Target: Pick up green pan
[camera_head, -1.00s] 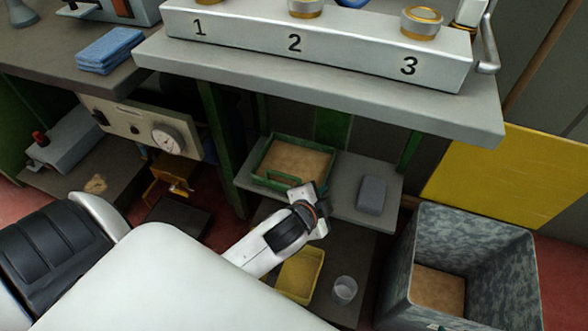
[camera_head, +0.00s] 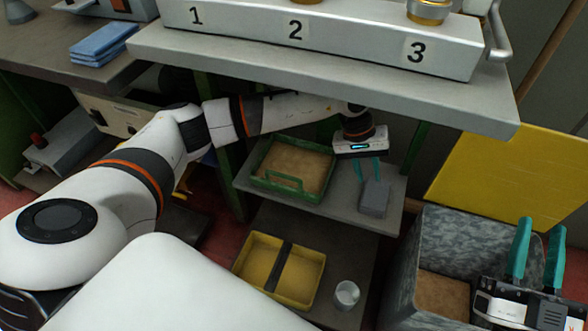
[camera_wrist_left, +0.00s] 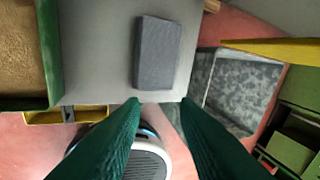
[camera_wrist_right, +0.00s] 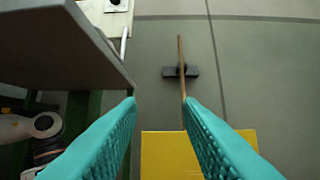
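The green pan (camera_head: 296,164) is a rectangular tray with a tan-brown inside and a handle at the front. It sits on the grey shelf under the workbench. Its edge also shows at the left of the left wrist view (camera_wrist_left: 50,50). My left gripper (camera_head: 368,178) is open and empty above the shelf, to the right of the pan and near the grey block (camera_head: 374,198). In the left wrist view its fingers are apart below the block (camera_wrist_left: 157,52). My right gripper (camera_head: 537,262) is open and empty, over the right side of the grey bin.
A yellow divided tray (camera_head: 249,262) and a clear cup (camera_head: 346,294) stand on the lower shelf. The speckled grey bin (camera_head: 400,262) is at the right, before a yellow panel (camera_head: 500,190). The workbench top (camera_head: 330,62) overhangs the shelf.

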